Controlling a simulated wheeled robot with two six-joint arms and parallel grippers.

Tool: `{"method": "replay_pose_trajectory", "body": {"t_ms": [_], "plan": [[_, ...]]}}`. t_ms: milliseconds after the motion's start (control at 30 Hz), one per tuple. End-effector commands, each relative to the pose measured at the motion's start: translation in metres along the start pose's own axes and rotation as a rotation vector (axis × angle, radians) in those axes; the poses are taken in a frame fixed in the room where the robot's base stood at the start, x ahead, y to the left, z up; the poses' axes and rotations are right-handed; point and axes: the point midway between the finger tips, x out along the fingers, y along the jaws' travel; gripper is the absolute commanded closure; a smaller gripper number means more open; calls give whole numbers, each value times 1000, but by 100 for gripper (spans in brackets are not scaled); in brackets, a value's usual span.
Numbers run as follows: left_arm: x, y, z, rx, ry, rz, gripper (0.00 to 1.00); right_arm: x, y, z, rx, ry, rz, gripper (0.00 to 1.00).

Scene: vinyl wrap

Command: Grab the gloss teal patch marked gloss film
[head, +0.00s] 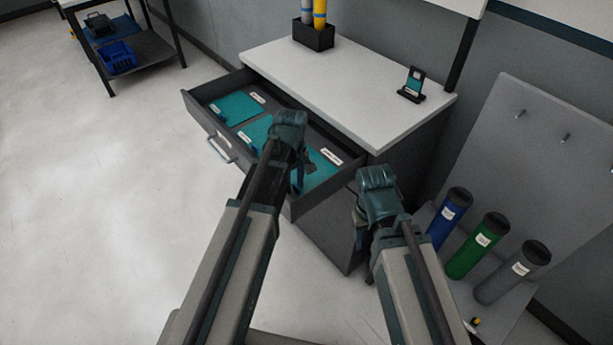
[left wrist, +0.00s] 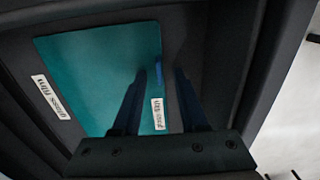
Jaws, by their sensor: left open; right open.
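The gloss teal patch (head: 320,170) lies flat in the right part of the open drawer (head: 194,106), partly hidden by my left gripper (head: 297,182). In the left wrist view the patch (left wrist: 90,65) has a white label reading "gloss film" (left wrist: 50,97) beside it. A small white tag (left wrist: 158,114) is at its edge. My left gripper (left wrist: 160,72) is open, with one finger over the patch and the other past its edge. The tag shows between the fingers. I cannot tell whether they touch it. My right gripper (head: 364,225) is open and empty, right of the drawer.
Two other teal patches, one left (head: 235,107) and one in the middle (head: 256,131), lie in the drawer. The white countertop (head: 340,80) is above it. Blue (head: 449,217), green (head: 478,246) and grey (head: 512,273) tubes stand at right.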

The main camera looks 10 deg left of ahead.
Motion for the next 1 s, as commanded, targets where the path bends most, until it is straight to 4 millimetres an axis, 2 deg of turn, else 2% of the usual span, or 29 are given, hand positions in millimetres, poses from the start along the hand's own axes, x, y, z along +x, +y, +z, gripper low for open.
{"method": "replay_pose_trajectory", "body": {"t_ms": [100,333,1000], "plan": [[-1,0,0,0,0,0,57,-1,0,0,0,0,0,50],[-1,0,0,0,0,0,99,-1,0,0,0,0,0,50],[-1,0,0,0,0,0,100,-1,0,0,0,0,0,50]]}}
